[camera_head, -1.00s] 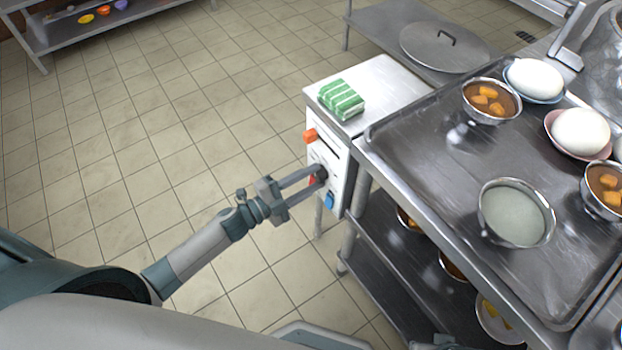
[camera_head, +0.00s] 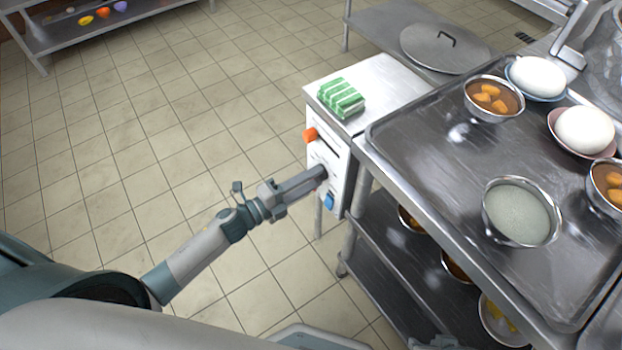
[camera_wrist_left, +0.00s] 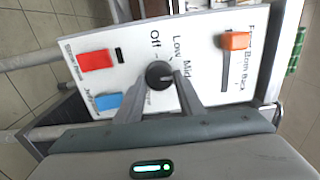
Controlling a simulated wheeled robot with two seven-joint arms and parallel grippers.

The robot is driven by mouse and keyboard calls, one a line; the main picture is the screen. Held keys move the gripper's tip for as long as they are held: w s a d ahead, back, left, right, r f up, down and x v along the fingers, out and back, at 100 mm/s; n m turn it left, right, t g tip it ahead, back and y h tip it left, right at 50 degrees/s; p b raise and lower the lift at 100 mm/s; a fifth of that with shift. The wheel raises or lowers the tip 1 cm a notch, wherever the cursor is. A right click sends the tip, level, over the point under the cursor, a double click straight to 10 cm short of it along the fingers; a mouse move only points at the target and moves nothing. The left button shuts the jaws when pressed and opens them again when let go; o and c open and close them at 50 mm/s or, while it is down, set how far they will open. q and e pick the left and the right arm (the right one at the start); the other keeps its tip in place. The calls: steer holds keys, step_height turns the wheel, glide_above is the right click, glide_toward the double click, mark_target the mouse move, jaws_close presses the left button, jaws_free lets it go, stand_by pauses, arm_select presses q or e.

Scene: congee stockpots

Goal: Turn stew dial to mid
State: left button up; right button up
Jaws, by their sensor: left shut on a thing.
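The stew dial (camera_wrist_left: 158,74) is a dark round knob on a white control panel, with Off, Low and Mid printed around it. In the wrist view a pale mark on the knob's face points toward the right, near the Mid lettering, though its exact setting is hard to read. My left gripper (camera_head: 323,172) is shut on the dial, one finger on each side of it. In the head view the fingers hide the dial. The white panel (camera_head: 340,178) is the front of a narrow counter unit.
The panel also carries a red switch (camera_wrist_left: 96,61), a blue switch (camera_wrist_left: 108,98) and an orange slider (camera_wrist_left: 236,41) close to the fingers. A green striped cloth (camera_head: 341,97) lies on top. A metal table (camera_head: 430,145) with bowls stands to the right.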

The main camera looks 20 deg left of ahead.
arm_select(q)
steer(key=o, duration=1)
steer(key=shift+o, duration=0.2)
steer(key=b+v, duration=0.1)
steer(key=v, duration=1.6)
steer(key=shift+s, duration=0.2)
arm_select(e)
steer(key=shift+w+a+f+t, duration=0.15)
steer(key=shift+w+a+t, duration=0.2)
steer(key=shift+a, duration=0.25)
arm_select(q)
steer(key=shift+a, duration=0.15)
steer(key=shift+f, duration=0.1)
arm_select(e)
steer(key=shift+w, duration=0.2)
steer(key=shift+s, duration=0.1)
